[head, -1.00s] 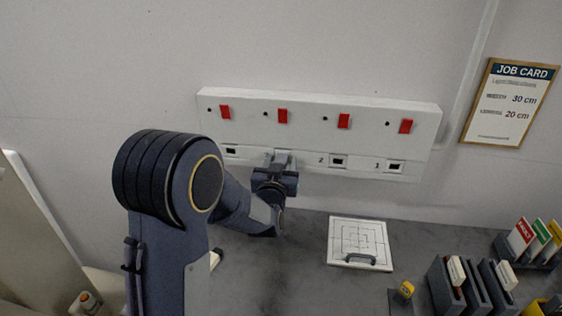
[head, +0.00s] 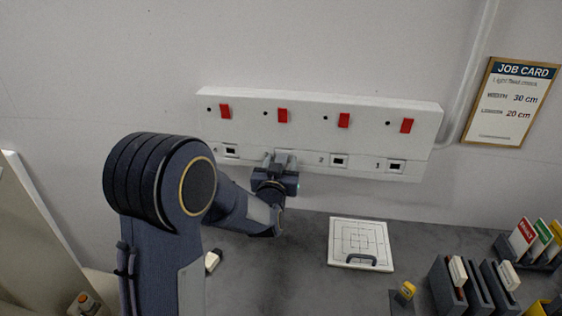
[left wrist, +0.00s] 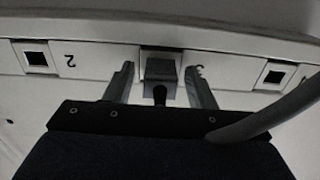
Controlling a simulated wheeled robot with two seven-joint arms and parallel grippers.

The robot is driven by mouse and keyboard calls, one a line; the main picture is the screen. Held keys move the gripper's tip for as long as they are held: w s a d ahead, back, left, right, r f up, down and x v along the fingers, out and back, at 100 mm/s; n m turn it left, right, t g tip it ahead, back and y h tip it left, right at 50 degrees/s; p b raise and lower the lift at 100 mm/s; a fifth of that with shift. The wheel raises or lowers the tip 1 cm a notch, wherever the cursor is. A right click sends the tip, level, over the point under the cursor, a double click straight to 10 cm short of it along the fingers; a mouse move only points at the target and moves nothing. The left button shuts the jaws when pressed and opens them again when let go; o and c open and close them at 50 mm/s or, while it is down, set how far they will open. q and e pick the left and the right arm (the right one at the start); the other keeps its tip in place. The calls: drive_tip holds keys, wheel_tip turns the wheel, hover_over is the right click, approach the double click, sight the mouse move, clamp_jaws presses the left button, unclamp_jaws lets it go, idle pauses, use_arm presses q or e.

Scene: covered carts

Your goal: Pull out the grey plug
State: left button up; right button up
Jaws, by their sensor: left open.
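The grey plug (left wrist: 160,70) sits in the third socket of the white socket strip (head: 385,112), between two empty sockets, with a short dark cable end towards me. My left gripper (left wrist: 160,85) is open, with one finger on each side of the plug and a gap showing on both sides in the left wrist view. In the head view my left gripper (head: 275,165) is up against the strip's lower front and hides most of the plug. My right gripper is not in view.
Red switches (head: 282,115) line the strip above the sockets. On the grey bench (head: 310,285) below lie a white maze board (head: 359,241) with a handle, a yellow item (head: 406,292) and dark racks (head: 447,285). A job card (head: 511,102) hangs on the wall.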

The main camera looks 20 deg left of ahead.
use_arm(q)
clamp_jaws()
drive_tip(key=shift+s, duration=0.1)
drive_tip(key=shift+v, duration=2.9)
